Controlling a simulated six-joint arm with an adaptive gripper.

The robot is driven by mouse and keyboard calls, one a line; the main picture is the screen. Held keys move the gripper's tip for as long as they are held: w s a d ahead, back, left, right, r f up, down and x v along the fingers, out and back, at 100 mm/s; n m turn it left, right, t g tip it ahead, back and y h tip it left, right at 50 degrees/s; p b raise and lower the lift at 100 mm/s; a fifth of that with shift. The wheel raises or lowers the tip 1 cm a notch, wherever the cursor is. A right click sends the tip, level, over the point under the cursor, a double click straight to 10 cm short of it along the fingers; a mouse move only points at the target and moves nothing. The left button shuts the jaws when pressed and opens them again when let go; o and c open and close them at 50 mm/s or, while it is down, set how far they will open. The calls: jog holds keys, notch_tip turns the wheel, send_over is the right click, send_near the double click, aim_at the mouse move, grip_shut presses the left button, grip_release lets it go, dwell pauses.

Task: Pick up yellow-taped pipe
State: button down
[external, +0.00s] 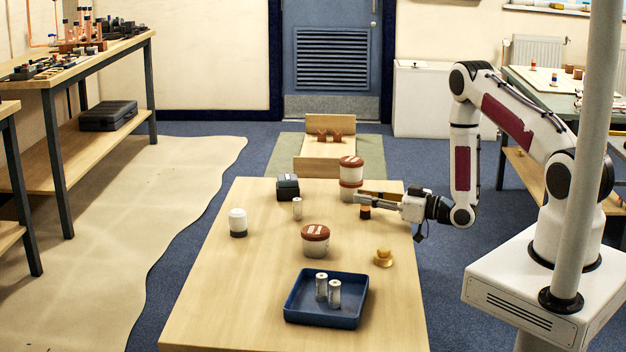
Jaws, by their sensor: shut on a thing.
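My gripper (357,198) reaches in from the right, low over the far right part of the wooden table (215,290).
Red-lidded white tubs (351,178) stand stacked just behind the fingertips; another tub (315,241) stands nearer. A brass-coloured fitting (383,258) and a blue tray (300,310) with two light cylinders are in front. The table's left front is clear.

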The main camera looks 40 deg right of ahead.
jog(key=shift+r, duration=0.15)
jog(key=shift+r, duration=4.85)
